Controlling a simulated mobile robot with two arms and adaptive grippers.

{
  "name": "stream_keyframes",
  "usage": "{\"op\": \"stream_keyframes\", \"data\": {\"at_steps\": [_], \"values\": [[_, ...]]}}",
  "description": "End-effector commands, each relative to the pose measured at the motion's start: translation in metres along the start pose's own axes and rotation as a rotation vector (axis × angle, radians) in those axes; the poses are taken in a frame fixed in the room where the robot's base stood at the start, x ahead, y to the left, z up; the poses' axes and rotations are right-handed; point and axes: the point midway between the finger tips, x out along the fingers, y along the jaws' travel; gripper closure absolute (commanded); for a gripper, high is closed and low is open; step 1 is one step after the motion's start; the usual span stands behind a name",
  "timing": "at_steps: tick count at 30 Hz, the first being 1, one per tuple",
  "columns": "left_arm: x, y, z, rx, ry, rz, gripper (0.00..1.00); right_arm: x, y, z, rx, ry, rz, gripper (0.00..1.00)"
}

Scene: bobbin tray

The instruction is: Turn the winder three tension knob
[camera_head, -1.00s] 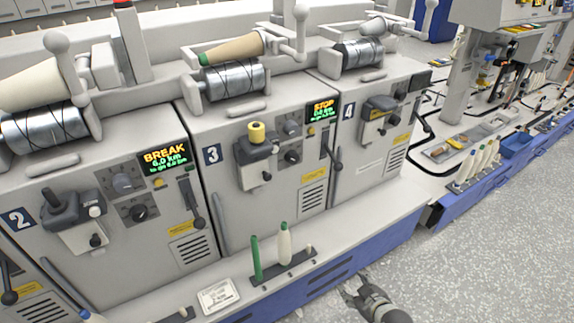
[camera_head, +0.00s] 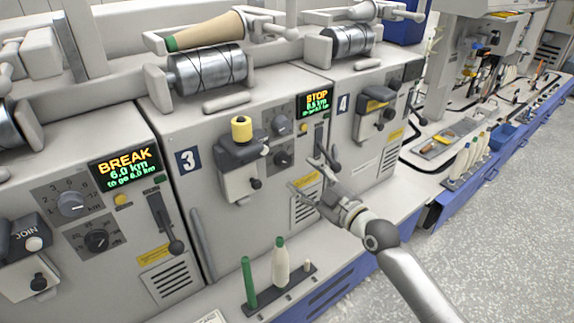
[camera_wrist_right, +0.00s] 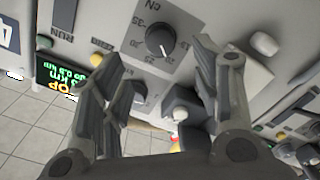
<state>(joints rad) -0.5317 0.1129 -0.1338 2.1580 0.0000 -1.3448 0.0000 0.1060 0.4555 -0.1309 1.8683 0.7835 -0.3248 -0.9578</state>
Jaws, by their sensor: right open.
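Winder three (camera_head: 215,110) carries the "3" label and a green-and-orange STOP display (camera_head: 314,103). Its tension knob (camera_head: 281,158) is the lower, dark one of two dials; in the right wrist view the knob (camera_wrist_right: 159,40) sits on a grey scale plate marked "35" and "cN". My right gripper (camera_head: 304,173) is open and empty in front of the panel, right of the knob in the head view. In the right wrist view the gripper's fingers (camera_wrist_right: 158,62) stand apart, with the knob showing between and beyond their tips. Contact is not visible. My left gripper is out of view.
The other dial (camera_head: 280,124) sits above the tension knob. A lever (camera_head: 322,142) is close to my right fingers. A yellow-topped joiner box (camera_head: 241,150) juts out at the left. Green and white bobbins (camera_head: 281,263) stand on the ledge below.

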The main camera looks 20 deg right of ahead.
Motion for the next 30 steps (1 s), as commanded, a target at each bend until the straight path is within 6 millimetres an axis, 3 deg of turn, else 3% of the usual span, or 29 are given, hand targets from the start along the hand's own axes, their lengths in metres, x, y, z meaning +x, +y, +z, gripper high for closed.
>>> {"op": "stream_keyframes", "data": {"at_steps": [9, 15, 27, 30], "values": [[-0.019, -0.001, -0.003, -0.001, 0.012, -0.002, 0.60, 0.053, 0.000, 0.000, 0.004, 0.002, 0.001, 0.43], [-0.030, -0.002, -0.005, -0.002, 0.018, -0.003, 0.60, 0.073, -0.001, 0.001, 0.003, 0.000, 0.001, 0.43], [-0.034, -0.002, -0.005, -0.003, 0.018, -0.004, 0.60, 0.080, -0.001, 0.001, 0.002, -0.001, -0.001, 0.43], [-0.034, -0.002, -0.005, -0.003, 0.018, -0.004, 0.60, 0.080, -0.001, 0.001, 0.002, -0.001, -0.001, 0.53]]}}
